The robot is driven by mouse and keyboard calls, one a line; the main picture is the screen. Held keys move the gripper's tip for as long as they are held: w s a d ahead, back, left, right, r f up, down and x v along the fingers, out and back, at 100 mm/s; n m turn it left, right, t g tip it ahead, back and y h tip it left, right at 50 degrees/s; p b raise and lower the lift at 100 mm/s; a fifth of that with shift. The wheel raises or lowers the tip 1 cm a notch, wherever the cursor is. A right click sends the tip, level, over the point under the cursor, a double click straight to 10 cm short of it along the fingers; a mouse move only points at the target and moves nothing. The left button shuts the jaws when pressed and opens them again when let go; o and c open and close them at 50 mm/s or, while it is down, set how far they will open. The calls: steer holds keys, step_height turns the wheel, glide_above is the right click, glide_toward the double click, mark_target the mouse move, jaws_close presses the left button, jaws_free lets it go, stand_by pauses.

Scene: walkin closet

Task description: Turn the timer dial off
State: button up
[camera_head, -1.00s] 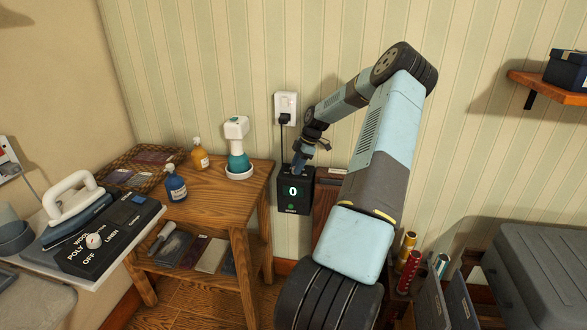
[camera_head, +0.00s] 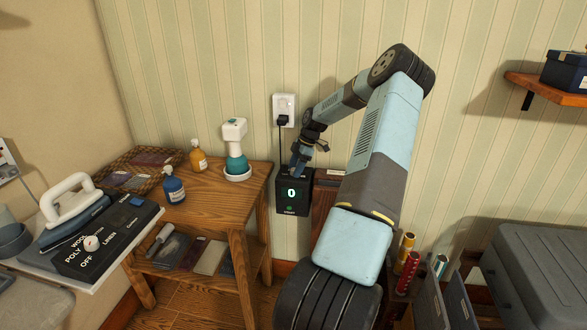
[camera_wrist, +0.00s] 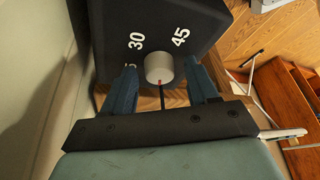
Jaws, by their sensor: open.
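The white round timer dial (camera_wrist: 159,67) has a red mark on the side towards my gripper's palm. My gripper (camera_head: 299,166) is open at the top of the box. Its two blue fingers stand on either side of the dial; I cannot tell whether they touch it.
A wooden side table (camera_head: 214,197) with bottles and a basket stands left of the timer. A plug sits in the wall outlet (camera_head: 284,108) above. An iron's control box (camera_head: 104,249) with its own white dial is at left. A grey case (camera_head: 545,270) is at right.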

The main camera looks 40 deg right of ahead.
step_height(320, 180, up, 3)
steer(key=shift+f, duration=0.1)
steer(key=s+a+r, duration=0.6)
steer(key=s+r, duration=0.4)
steer(key=s, duration=0.2)
steer(key=shift+s+a, duration=0.2)
steer(key=shift+a, duration=0.1)
stand_by(0.3)
